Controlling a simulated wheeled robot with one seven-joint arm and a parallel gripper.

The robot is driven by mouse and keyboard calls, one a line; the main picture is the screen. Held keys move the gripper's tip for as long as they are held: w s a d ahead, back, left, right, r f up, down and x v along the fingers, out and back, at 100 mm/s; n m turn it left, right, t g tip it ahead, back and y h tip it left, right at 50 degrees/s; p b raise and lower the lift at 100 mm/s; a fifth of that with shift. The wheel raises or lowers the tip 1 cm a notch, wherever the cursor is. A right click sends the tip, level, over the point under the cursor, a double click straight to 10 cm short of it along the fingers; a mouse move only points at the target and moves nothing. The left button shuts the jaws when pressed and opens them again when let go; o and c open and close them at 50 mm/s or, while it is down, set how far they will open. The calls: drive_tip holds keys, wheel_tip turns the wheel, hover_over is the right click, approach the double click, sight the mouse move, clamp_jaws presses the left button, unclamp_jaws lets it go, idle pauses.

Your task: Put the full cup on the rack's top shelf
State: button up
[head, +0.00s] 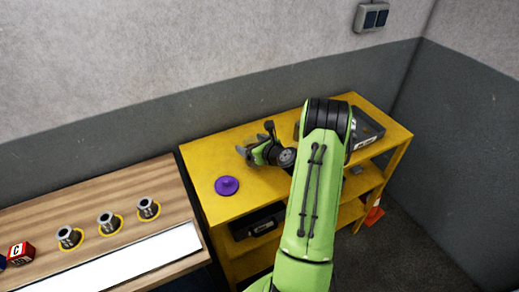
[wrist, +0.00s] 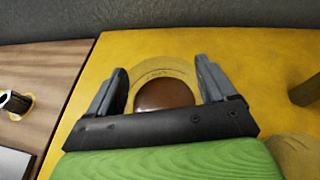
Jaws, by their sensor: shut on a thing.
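The full cup shows in the wrist view between my fingers, seen from above as a round brown surface of liquid (wrist: 163,95). A pale yellow ring with faint lettering (wrist: 168,70) surrounds its far side; I cannot tell whether it is the cup's rim or a mark beneath. My gripper (wrist: 162,78) is shut on the cup, one finger on each side. In the head view my gripper (head: 256,150) is over the yellow rack's top shelf (head: 215,155), near its back edge. The cup is not clear there, and I cannot tell whether it touches the shelf.
A purple knobbed disc (head: 227,186) lies on the top shelf near the front left. A grey case (head: 368,129) lies at its right end, and a dark case (head: 257,222) is below. The wooden table (head: 95,195) at left holds metal parts and a red block (head: 20,252).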

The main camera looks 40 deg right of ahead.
drive_tip(key=f, duration=0.3)
drive_tip(key=shift+w+a+f, duration=0.1)
drive_tip(key=shift+w+f, duration=0.15)
drive_tip(key=shift+s, duration=0.15)
